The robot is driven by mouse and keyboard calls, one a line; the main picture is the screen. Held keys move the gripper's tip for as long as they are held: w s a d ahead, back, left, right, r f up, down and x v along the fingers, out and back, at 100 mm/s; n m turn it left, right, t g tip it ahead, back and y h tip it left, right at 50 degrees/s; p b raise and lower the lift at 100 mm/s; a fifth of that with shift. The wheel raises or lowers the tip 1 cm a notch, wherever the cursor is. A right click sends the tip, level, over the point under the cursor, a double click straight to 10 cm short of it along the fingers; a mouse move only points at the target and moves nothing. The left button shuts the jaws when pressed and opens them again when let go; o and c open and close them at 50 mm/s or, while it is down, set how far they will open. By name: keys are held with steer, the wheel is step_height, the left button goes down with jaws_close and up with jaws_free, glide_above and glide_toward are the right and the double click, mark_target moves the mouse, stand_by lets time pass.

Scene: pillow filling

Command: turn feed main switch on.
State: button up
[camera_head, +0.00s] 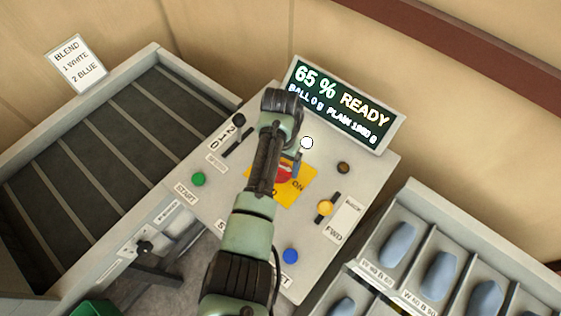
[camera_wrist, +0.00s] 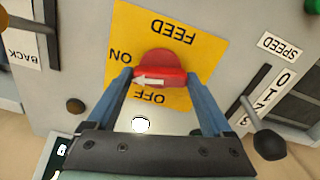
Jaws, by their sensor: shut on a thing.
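The feed main switch is a red rotary knob (camera_wrist: 160,64) with a white arrow, on a yellow plate (camera_wrist: 205,30) marked FEED, ON and OFF. My gripper (camera_wrist: 158,76) has its two blue fingers on either side of the knob and is shut on it. In the wrist view the arrow points left, toward the side with the ON label; OFF is below the knob. In the head view my arm covers much of the plate (camera_head: 299,192), and only part of the red knob (camera_head: 284,172) shows beside my gripper (camera_head: 294,167).
The display (camera_head: 345,105) reads 65 % READY. The panel also carries a green START button (camera_head: 198,179), a blue button (camera_head: 291,256), a yellow-knobbed lever (camera_head: 325,208) and a black speed lever (camera_wrist: 269,144). Bins with blue-grey pieces (camera_head: 439,270) stand right; a slatted conveyor (camera_head: 100,150) lies left.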

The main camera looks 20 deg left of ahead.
steer(key=shift+r+m, duration=0.1)
steer(key=shift+m, duration=1.1)
steer(key=shift+w, duration=0.1)
steer(key=o, duration=1.1)
steer(key=shift+o, duration=0.2)
steer(key=shift+r, duration=0.1)
step_height(320, 180, up, 13)
steer(key=shift+b, duration=0.3)
